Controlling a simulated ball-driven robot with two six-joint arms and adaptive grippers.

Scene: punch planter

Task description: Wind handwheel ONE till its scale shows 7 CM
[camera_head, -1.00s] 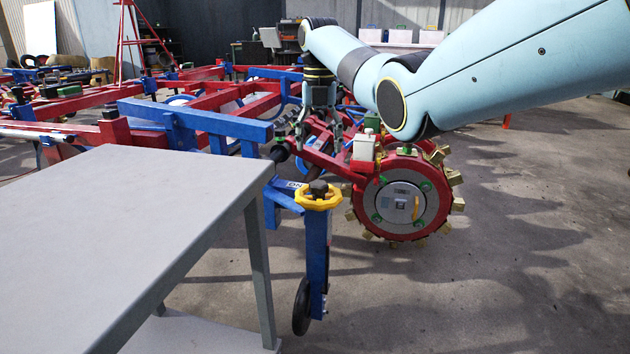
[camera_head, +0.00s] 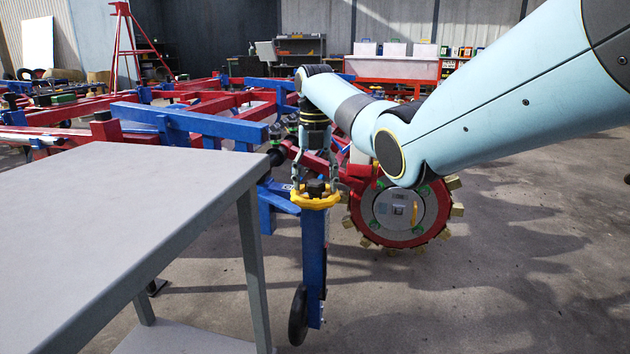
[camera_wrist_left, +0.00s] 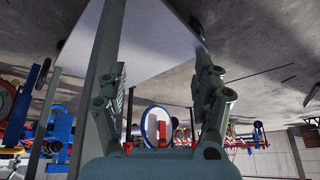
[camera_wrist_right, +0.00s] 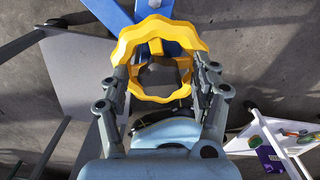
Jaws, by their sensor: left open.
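The yellow handwheel (camera_head: 315,200) has a wavy rim and a dark hub, and sits on top of an upright blue post (camera_head: 314,250) with a black wheel at its foot. My right gripper (camera_head: 315,180) points down at the handwheel from above. In the right wrist view, the handwheel (camera_wrist_right: 158,38) shows at the tips of my right gripper (camera_wrist_right: 160,68); its fingers are spread, on either side of the dark hub. I cannot tell whether they touch the rim. No scale reading is legible. My left gripper (camera_wrist_left: 160,62) is open and empty, outside the head view.
A grey table (camera_head: 120,215) stands at the left, close to the handwheel post. A red punch wheel (camera_head: 405,235) with brass blocks stands right of the post. Blue and red frame beams (camera_head: 190,121) run behind. The concrete floor at the right is clear.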

